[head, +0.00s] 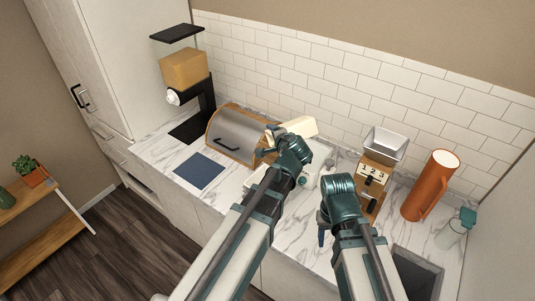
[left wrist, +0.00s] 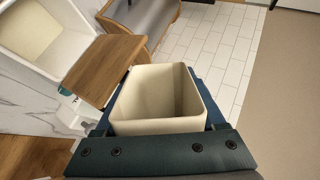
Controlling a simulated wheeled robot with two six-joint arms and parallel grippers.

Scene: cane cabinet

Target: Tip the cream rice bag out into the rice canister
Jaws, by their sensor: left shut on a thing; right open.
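The cream rice bag (head: 300,127) is a pale, open-topped box shape. My left gripper (head: 277,138) is shut on it and holds it up over the counter, tilted. In the left wrist view the bag (left wrist: 160,122) shows its open mouth and plain cream inside; no loose rice can be made out. A white container with a raised wooden lid (left wrist: 105,68), apparently the rice canister (left wrist: 62,62), is beside the bag there. In the head view a white body (head: 319,157) behind my left gripper is partly hidden. My right gripper (head: 322,228) is open and empty over the counter front.
A roll-top bread box (head: 235,136) stands left of the bag, with a blue mat (head: 199,171) before it. A wooden dispenser marked 1 2 3 (head: 373,178), an orange pitcher (head: 430,186) and a soap bottle (head: 455,228) stand right. The sink (head: 416,275) is front right.

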